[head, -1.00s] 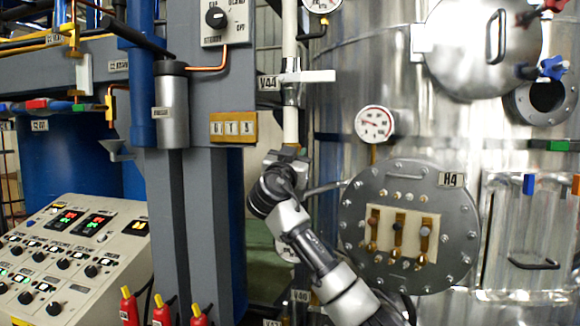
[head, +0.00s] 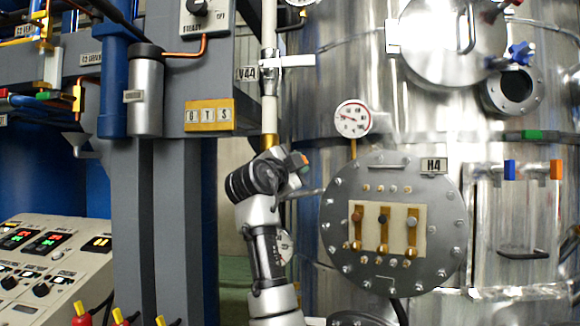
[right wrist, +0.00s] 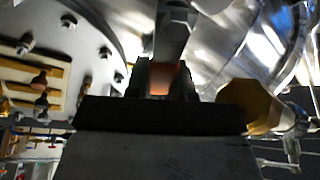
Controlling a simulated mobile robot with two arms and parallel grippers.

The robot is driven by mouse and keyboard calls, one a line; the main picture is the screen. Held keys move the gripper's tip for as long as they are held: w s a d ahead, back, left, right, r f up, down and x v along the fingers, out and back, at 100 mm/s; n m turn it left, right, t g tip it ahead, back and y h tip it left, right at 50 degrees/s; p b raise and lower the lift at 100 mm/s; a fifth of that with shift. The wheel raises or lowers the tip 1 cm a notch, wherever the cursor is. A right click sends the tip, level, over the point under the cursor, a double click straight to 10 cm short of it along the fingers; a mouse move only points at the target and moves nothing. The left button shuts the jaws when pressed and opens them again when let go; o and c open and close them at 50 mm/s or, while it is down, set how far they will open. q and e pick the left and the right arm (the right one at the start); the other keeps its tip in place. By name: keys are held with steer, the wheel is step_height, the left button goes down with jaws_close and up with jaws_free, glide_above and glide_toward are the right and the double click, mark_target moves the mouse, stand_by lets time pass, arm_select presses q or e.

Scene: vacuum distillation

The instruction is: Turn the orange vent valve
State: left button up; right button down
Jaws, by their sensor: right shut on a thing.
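The orange valve handle (right wrist: 160,78) shows between the fingers of my right gripper (right wrist: 165,85) in the right wrist view. The gripper is shut on it. In the head view a small orange patch of the handle (head: 304,158) shows at the end of my right arm, left of the grey H4 flange. The right gripper (head: 297,168) is there too, small and partly hidden by its own wrist. The valve's body is mostly hidden, so I cannot tell how far the handle is turned. My left gripper is not in view.
The round H4 flange (head: 390,275) with its bolts stands close to the right of my wrist. A pressure gauge (head: 352,118) is above it. A vertical pale pipe (head: 269,110) rises behind the gripper. Blue (head: 510,172) and orange (head: 556,170) tabs are on the tank farther right.

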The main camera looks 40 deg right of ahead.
steer(key=shift+s+d+f+m+g+y, duration=0.1)
steer(key=shift+f+m+g+y, duration=0.15)
steer(key=shift+f+m, duration=0.65)
steer(key=shift+s+d+f+m+g+y, duration=0.15)
steer(key=shift+f+m+g+y, duration=0.25)
steer(key=shift+m, duration=0.75)
steer(key=shift+s+d+f+m+g+y, duration=0.1)
steer(key=shift+f+m+g+y, duration=0.05)
steer(key=shift+f+m, duration=0.75)
steer(key=shift+m, duration=0.25)
steer(key=c, duration=1)
jaws_free()
steer(key=shift+r, duration=0.15)
steer(key=shift+o, duration=0.2)
steer(key=shift+s, duration=0.1)
steer(key=shift+a, duration=0.1)
